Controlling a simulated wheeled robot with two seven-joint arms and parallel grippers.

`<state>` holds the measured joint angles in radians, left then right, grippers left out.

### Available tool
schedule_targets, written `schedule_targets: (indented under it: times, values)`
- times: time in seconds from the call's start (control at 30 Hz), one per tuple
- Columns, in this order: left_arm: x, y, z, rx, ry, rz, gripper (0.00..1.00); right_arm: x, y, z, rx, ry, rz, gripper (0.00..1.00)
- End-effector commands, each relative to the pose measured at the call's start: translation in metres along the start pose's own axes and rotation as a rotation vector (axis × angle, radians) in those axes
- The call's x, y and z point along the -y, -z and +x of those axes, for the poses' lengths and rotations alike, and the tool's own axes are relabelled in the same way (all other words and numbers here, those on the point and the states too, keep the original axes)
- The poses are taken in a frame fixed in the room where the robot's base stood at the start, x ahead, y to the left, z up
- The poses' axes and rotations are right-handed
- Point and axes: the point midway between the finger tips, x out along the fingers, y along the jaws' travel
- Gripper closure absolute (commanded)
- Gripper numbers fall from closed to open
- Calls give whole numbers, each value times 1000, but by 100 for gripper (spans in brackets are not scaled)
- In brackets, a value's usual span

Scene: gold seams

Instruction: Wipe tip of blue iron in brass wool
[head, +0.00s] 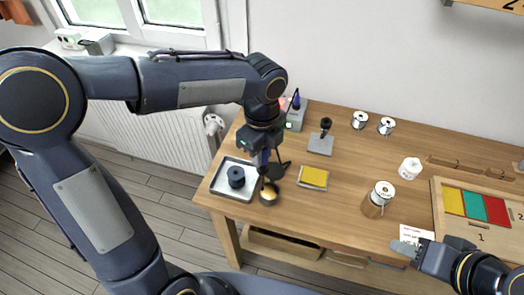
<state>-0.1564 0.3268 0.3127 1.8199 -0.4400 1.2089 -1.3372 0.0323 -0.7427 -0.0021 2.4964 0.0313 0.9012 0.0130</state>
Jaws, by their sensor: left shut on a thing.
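The handle points down towards a dark round pot with golden brass wool (269,194) inside. The iron's tip is hard to make out, so I cannot tell whether it touches the wool. My right gripper (402,249) is low at the table's front right edge, beside a white card; its finger gap is not clear.
A pale tray (216,188) with a dark round piece (236,177) lies left of the pot. A yellow sponge in a tray (313,178) lies to its right. A grey station (296,120), a small stand (320,145) and spools (360,120) are behind. The table centre is fairly clear.

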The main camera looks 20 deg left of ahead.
Motion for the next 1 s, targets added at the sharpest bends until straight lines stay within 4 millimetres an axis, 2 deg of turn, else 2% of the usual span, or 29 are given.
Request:
schedule_targets:
  times: [1.0]
  values:
    - [0,0,11,0,1,0,100,-3,-3,6,0,0,0,60]
